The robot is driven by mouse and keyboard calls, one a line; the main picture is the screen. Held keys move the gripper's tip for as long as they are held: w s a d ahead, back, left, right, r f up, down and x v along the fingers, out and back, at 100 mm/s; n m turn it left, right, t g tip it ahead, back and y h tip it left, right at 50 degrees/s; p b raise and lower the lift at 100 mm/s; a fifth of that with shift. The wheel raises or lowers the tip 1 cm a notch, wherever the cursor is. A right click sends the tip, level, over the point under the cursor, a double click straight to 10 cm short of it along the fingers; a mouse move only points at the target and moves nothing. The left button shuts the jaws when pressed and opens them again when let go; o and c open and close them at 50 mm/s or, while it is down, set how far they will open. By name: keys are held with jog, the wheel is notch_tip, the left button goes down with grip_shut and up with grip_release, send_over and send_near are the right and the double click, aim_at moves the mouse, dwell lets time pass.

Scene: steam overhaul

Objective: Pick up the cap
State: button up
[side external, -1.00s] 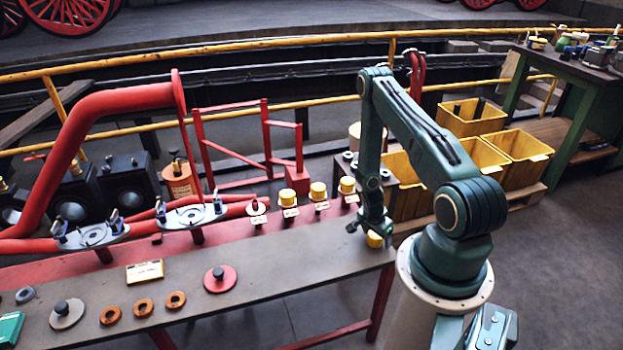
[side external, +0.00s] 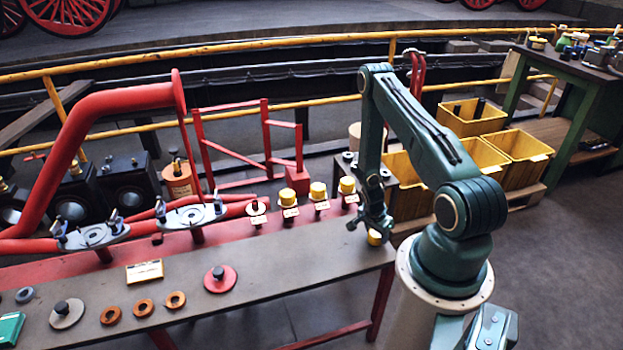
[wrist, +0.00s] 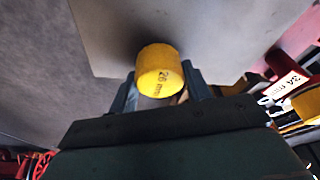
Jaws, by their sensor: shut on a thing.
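A yellow cap (side external: 374,237) is at the right end of the workbench, under my gripper (side external: 364,226). The gripper is shut on the cap. The cap is at or just above the bench top; I cannot tell whether it touches it. Three other yellow caps stand in a row on the red rear strip: a left one (side external: 287,197), a middle one (side external: 318,191) and a right one (side external: 347,185), with white labels in front.
The grey bench top (side external: 290,262) is clear in the middle. A red disc with a black knob (side external: 220,279), several orange rings (side external: 143,306) and a yellow-edged plate (side external: 145,271) lie to the left. Yellow bins (side external: 520,145) stand behind my arm.

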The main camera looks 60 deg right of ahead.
notch_tip(320, 180, up, 19)
dwell(0.9)
jog(key=shift+w, duration=0.1)
dwell(0.6)
jog(key=w+d+f+n+t, duration=0.15)
jog(key=w+n, duration=0.35)
jog(key=w, duration=0.7)
jog(key=w+a+f+n, duration=0.1)
jog(key=w+a+n, duration=0.2)
jog(key=w, duration=0.6)
jog(key=w+a+f+n+t+y, duration=0.1)
jog(key=w+a+n, duration=0.2)
jog(key=w, duration=0.7)
jog(key=w+a+f+n+t, duration=0.1)
jog(key=w+a+f+n, duration=0.1)
jog(key=w+n, duration=0.5)
jog(key=shift+w+a+t+y, duration=0.2)
jog(key=shift+w+a, duration=0.2)
jog(key=shift+w, duration=0.35)
jog(key=shift+w+a+t+y, duration=0.1)
jog(key=shift+w+a+y, duration=0.1)
jog(key=shift+w+a, duration=0.35)
jog(key=shift+w+d, duration=0.15)
jog(key=shift+f, duration=0.15)
jog(key=shift+f, duration=2.3)
